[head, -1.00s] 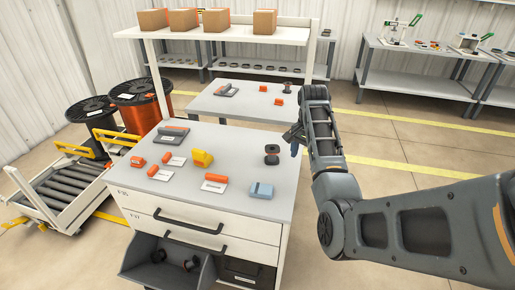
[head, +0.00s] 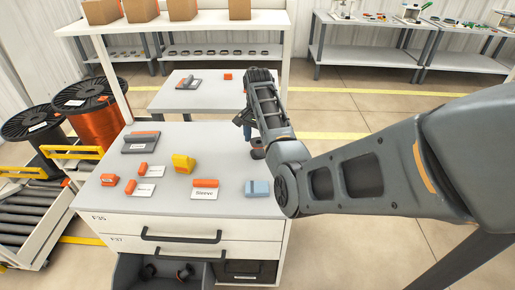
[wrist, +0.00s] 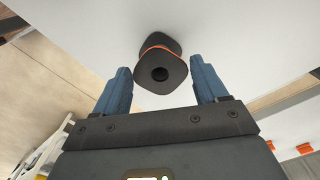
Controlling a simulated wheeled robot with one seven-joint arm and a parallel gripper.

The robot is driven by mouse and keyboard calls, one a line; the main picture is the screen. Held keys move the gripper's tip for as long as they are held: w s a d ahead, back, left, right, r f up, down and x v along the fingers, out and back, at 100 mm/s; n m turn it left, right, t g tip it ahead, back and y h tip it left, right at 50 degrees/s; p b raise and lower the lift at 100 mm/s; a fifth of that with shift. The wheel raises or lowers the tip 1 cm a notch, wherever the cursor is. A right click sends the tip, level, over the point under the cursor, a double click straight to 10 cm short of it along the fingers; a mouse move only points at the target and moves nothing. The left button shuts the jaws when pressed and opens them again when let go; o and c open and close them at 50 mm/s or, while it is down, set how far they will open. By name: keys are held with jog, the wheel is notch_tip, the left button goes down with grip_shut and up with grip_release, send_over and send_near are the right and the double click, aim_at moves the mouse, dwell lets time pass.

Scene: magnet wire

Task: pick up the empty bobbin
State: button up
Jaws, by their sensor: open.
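A dark bobbin (wrist: 161,72) with a thin orange band round its waist stands on the grey worktop, seen from above in the wrist view. In the head view the bobbin (head: 258,154) is mostly hidden behind my arm. My gripper (wrist: 160,64) is open, with one blue finger on each side of the bobbin in the wrist view and a gap visible on both sides. I cannot tell how far the fingertips are above it. In the head view my gripper (head: 247,130) is partly hidden by my forearm.
A second table (head: 215,100) stands behind.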

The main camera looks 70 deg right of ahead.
aim_at(258, 142)
jog(key=shift+f, duration=1.6)
jog(key=c, duration=0.6)
jog(key=shift+c, duration=0.2)
jog(key=shift+r, duration=0.1)
notch_tip(258, 142, up, 4)
jog(key=shift+s+d+r, duration=0.1)
jog(key=shift+s+r, duration=0.05)
jog(key=s+d+r, duration=0.5)
jog(key=s+r, duration=0.1)
jog(key=s, duration=0.4)
jog(key=shift+r, duration=0.3)
